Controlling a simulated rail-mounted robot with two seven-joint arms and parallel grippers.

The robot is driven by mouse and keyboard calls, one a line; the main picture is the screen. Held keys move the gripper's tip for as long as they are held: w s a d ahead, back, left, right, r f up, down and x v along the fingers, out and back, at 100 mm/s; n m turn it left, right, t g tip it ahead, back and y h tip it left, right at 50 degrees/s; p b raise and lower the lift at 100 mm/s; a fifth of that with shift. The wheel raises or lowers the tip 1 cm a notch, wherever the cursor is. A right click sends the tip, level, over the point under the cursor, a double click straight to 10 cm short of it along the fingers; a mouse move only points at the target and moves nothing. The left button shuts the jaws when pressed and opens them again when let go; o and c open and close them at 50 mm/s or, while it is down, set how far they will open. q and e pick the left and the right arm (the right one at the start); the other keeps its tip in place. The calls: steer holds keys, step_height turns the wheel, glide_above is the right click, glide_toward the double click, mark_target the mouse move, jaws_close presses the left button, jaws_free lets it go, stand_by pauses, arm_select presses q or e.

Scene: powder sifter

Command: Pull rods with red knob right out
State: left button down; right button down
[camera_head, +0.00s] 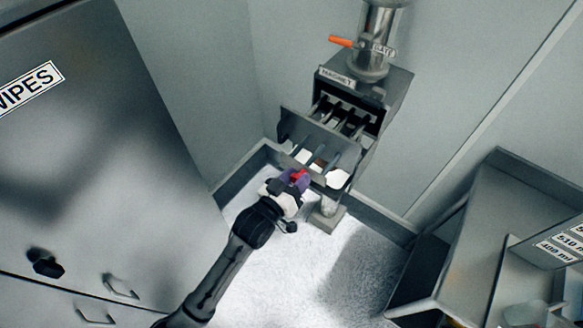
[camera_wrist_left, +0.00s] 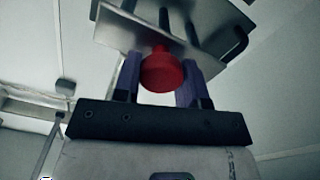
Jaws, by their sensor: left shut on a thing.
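The red knob (camera_head: 299,176) is on the front of a metal drawer plate (camera_head: 303,128) that carries several dark rods (camera_head: 345,116). The plate stands out from the grey housing marked MAGNET (camera_head: 394,92), and the rods show in the gap and the open front. My left gripper (camera_head: 290,183) is at the knob, in front of the plate. In the left wrist view the red knob (camera_wrist_left: 162,72) sits between the two purple fingers of my left gripper (camera_wrist_left: 160,80), which is shut on it. The plate's face (camera_wrist_left: 140,36) shows behind the knob. My right gripper is not in view.
A metal hopper (camera_head: 378,40) with an orange handle (camera_head: 341,41) stands above the housing. A large cabinet marked WIPES (camera_head: 90,130) is at the left. A metal table (camera_head: 490,220) is at the right. The floor (camera_head: 320,265) in front is clear.

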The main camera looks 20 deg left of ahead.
arm_select(q)
steer(key=c, duration=0.7)
jaws_free()
steer(key=shift+s+a, duration=0.2)
steer(key=shift+s, duration=0.3)
steer(key=v, duration=1.2)
steer(key=shift+s+a, duration=0.15)
steer(key=shift+s, duration=0.1)
